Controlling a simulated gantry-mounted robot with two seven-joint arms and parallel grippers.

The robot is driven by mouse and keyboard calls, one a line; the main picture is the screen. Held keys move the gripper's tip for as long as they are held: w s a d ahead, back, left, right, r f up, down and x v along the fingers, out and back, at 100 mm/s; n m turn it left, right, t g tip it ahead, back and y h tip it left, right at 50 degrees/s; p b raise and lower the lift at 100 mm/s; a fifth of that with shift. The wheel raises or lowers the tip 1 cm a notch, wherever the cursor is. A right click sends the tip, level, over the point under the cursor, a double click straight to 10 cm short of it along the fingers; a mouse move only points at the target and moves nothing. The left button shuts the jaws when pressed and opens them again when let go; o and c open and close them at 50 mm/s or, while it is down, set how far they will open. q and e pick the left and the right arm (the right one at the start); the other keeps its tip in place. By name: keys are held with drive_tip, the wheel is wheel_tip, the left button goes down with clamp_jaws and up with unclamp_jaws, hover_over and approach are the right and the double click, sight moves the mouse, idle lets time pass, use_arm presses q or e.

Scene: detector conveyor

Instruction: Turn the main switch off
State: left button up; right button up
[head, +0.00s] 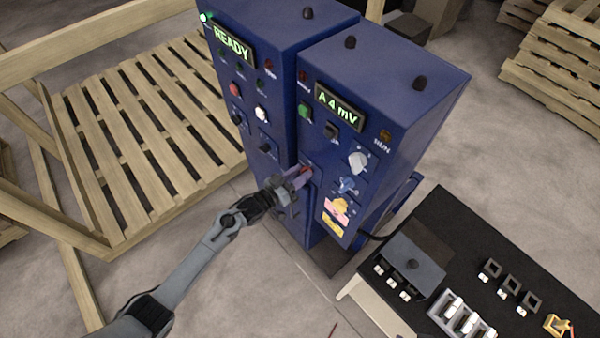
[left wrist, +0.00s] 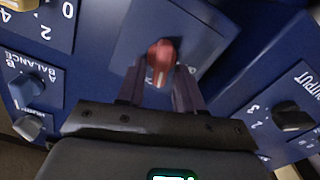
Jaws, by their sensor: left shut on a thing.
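The main switch appears to be the red rotary knob (left wrist: 161,52) on a square blue plate (left wrist: 198,35) in the left wrist view. A paler ridge on the knob points down toward my gripper in that view. My left gripper (left wrist: 160,78) has its two dark fingers on either side of the knob and is shut on it. In the head view my left gripper (head: 298,178) reaches the lower left of the right blue cabinet's (head: 385,140) front, where the red knob (head: 307,170) is mostly covered by the fingers. My right gripper is not in view.
The right cabinet carries a display (head: 339,105) reading "A 4 mV". The left cabinet's display (head: 234,46) reads "READY". Other knobs, such as a white one (head: 358,162), sit nearby. A black table (head: 455,265) stands at right, wooden pallets (head: 165,130) at left.

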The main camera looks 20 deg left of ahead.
use_arm(q)
drive_tip(key=shift+w+a+f+n+p, duration=0.15)
drive_tip(key=shift+n+p, duration=0.55)
drive_tip(key=shift+n, duration=1.7)
drive_tip(key=shift+a+f+n+p, duration=0.15)
drive_tip(key=shift+n+p, duration=0.5)
drive_tip(key=shift+n, duration=1.75)
drive_tip(key=shift+w+a+f+n+p, duration=0.15)
drive_tip(key=shift+n+p, duration=0.55)
drive_tip(key=shift+n, duration=1.7)
drive_tip(key=shift+s+d+f, duration=0.1)
drive_tip(key=o, duration=0.7)
drive_tip(key=shift+s, duration=0.1)
drive_tip(key=v, duration=1)
drive_tip(key=shift+s+a+p, duration=0.2)
drive_tip(key=shift+s+p, duration=0.1)
